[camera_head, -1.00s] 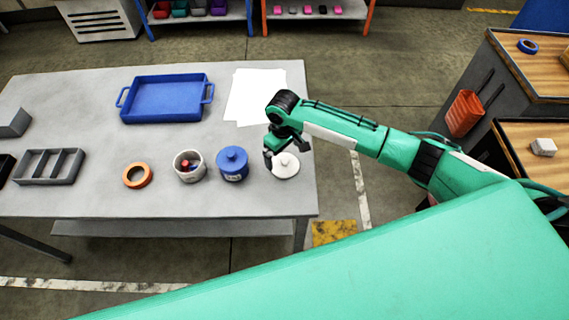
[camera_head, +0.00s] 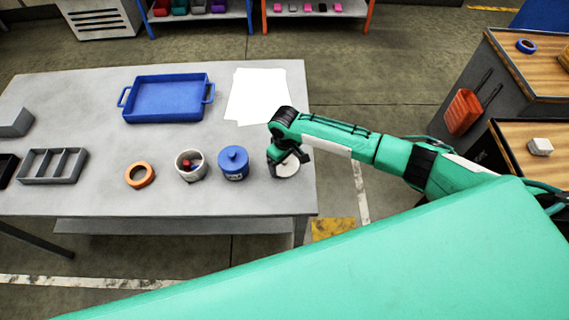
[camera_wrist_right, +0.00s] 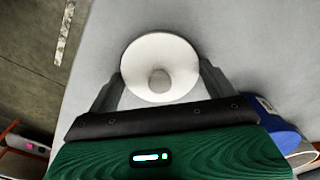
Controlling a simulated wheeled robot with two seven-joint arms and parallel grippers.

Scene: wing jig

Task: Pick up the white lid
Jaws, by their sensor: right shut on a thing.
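The white lid (camera_head: 286,167) is a round disc with a small knob, near the right end of the grey table. In the right wrist view the lid (camera_wrist_right: 160,68) lies face up between the two fingers of my right gripper (camera_wrist_right: 158,85). In the head view my right gripper (camera_head: 288,161) is low over the lid and partly covers it. It is shut on the lid. I cannot tell whether the lid is clear of the tabletop. My left gripper is not in view.
Further left are a white cup (camera_head: 190,168) with small items and an orange ring (camera_head: 139,175). A blue tray (camera_head: 168,98) and white paper (camera_head: 258,95) lie behind. The table's right edge is close.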

